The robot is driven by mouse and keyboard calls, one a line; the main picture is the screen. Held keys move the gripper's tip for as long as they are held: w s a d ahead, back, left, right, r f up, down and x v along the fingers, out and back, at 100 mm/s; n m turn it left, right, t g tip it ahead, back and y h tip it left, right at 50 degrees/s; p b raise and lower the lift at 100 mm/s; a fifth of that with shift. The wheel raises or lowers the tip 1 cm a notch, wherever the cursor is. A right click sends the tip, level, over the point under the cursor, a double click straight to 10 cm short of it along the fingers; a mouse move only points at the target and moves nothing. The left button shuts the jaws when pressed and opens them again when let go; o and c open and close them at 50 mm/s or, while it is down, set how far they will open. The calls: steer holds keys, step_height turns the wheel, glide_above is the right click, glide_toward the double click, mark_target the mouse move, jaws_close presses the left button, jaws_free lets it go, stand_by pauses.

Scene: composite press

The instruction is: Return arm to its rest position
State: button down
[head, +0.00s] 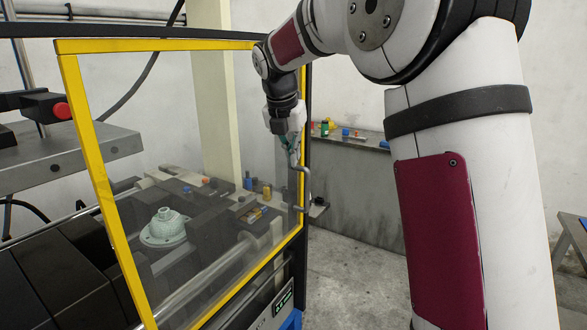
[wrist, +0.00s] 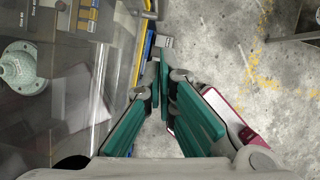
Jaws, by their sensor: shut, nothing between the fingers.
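My gripper (head: 292,152) is at the right edge of the press door, beside the door's handle (head: 303,185). The wrist view shows its green fingers (wrist: 164,82) together with nothing between them; whether they touch the handle I cannot tell. The yellow-framed clear door (head: 70,75) stands across the front of the press and looks closed. Behind its pane a pale green flanged part (head: 165,228) sits on the press bed; it also shows at the left in the wrist view (wrist: 18,68).
A grey bench (head: 350,143) with small bottles and blocks stands against the back wall. A blue-topped table edge (head: 573,228) shows at the far right. The concrete floor (head: 345,265) between the press and my arm is clear. A red knob (head: 62,111) is at upper left.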

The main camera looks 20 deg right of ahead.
steer(key=s+a+r+m+t+y, duration=0.1)
steer(key=s+a+r+m, duration=0.15)
steer(key=s+m, duration=0.6)
steer(key=s+a+r+m, duration=0.25)
steer(key=s+m, duration=0.25)
steer(key=s, duration=0.6)
steer(key=s+a+f+m+y, duration=0.1)
steer(key=s+a+f+m, duration=0.1)
steer(key=s+f+m, duration=0.2)
steer(key=s+a+f+m+t+y, duration=0.1)
steer(key=s+f+m, duration=0.3)
steer(key=s+m, duration=0.5)
steer(key=s+a, duration=0.1)
steer(key=s, duration=0.2)
steer(key=shift+s+f, duration=0.2)
steer(key=shift+s, duration=0.15)
